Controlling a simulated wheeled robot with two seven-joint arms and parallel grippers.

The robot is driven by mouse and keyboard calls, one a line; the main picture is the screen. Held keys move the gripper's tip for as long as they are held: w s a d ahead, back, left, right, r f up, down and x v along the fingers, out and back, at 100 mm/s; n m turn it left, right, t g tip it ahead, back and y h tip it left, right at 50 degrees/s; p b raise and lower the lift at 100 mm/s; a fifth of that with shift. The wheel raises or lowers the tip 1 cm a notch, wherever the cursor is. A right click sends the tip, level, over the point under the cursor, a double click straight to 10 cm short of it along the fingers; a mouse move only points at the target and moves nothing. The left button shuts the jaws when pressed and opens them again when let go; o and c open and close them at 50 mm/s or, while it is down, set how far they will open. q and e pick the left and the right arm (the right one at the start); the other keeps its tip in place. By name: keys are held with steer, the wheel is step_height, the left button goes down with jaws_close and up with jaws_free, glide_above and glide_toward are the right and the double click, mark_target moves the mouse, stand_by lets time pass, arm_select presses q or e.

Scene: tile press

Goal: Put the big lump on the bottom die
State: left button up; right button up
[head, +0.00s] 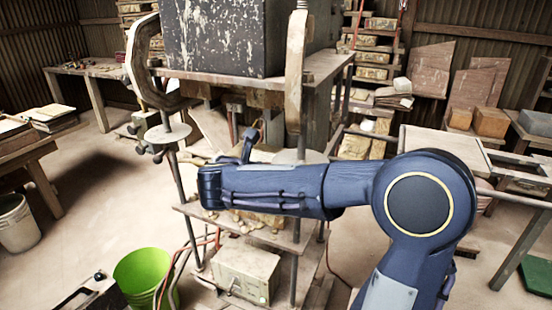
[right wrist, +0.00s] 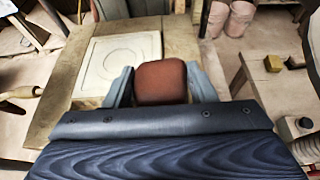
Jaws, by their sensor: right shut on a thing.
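The big lump (right wrist: 160,82) is a reddish-brown rounded block in the right wrist view. My right gripper (right wrist: 161,80) is shut on it, one grey finger on each side. The bottom die (right wrist: 122,62) is a pale square plate with a circular relief, set on a wider tan slab. The lump covers its lower right corner in the picture; I cannot tell the height between them. In the head view my right arm reaches from the right into the press and hides the die and lump. My left gripper is not in view.
The press's dark upper block (head: 232,38) hangs above my arm, with curved uprights either side. A grey box (head: 245,270) is on its low shelf. A green bucket (head: 147,275) stands at the front left. A table (head: 448,150) stands at right.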

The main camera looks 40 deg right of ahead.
steer(key=d, duration=0.1)
steer(key=w+d+p, duration=0.1)
steer(key=d, duration=0.1)
steer(key=w+d, duration=0.1)
steer(key=shift+w+d+r, duration=0.1)
steer(key=shift+d, duration=0.05)
steer(key=shift+p, duration=0.35)
steer(key=shift+f, duration=0.2)
steer(key=shift+f, duration=0.2)
steer(key=o, duration=1.2)
steer(key=shift+o, duration=0.2)
steer(key=shift+r, duration=0.1)
